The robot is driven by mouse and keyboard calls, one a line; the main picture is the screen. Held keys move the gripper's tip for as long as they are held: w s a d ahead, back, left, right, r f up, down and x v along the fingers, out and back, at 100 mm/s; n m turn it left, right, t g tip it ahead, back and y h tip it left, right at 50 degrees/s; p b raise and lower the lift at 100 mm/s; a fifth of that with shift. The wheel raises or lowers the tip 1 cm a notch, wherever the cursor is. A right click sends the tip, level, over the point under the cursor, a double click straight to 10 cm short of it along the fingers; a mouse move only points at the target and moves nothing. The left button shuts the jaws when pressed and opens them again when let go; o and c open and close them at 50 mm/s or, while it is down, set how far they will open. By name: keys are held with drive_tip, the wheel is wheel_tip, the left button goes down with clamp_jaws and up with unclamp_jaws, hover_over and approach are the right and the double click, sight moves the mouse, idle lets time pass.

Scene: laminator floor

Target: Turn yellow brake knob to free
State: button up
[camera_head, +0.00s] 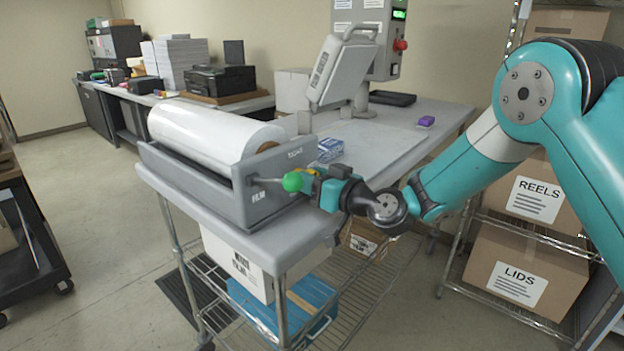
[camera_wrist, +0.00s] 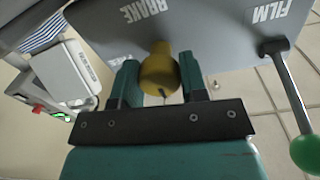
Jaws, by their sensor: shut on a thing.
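The yellow brake knob (camera_wrist: 160,72) sits on the grey end plate (camera_wrist: 215,45) of the film roll holder, below the word BRAKE in the wrist view. My gripper (camera_wrist: 160,82) has one teal finger on each side of the knob and is shut on it. In the head view my gripper (camera_head: 318,186) reaches the right end of the holder (camera_head: 205,185), and the knob is mostly hidden there. A crank lever with a green ball (camera_head: 292,182) stands close by my gripper; the green ball also shows at the right of the wrist view (camera_wrist: 305,152).
A white film roll (camera_head: 215,130) lies in the holder on the grey cart table (camera_head: 390,140). A heat sealer (camera_head: 340,70) and a control box with a red button (camera_head: 400,45) stand behind. Shelved cartons (camera_head: 525,200) are at right.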

drive_tip(key=m+b, duration=0.1)
drive_tip(key=m, duration=0.3)
drive_tip(key=shift+m, duration=0.3)
drive_tip(key=m, duration=0.4)
drive_tip(key=shift+d+m, duration=0.1)
drive_tip(key=shift+m, duration=0.2)
drive_tip(key=m+p, duration=0.1)
drive_tip(key=m, duration=0.3)
drive_tip(key=shift+r+g, duration=0.1)
drive_tip(key=shift+g, duration=0.2)
drive_tip(key=shift+w+m+p, duration=0.1)
drive_tip(key=shift+m+p, duration=0.6)
drive_tip(key=shift+m, duration=1.3)
drive_tip(key=o, duration=0.9)
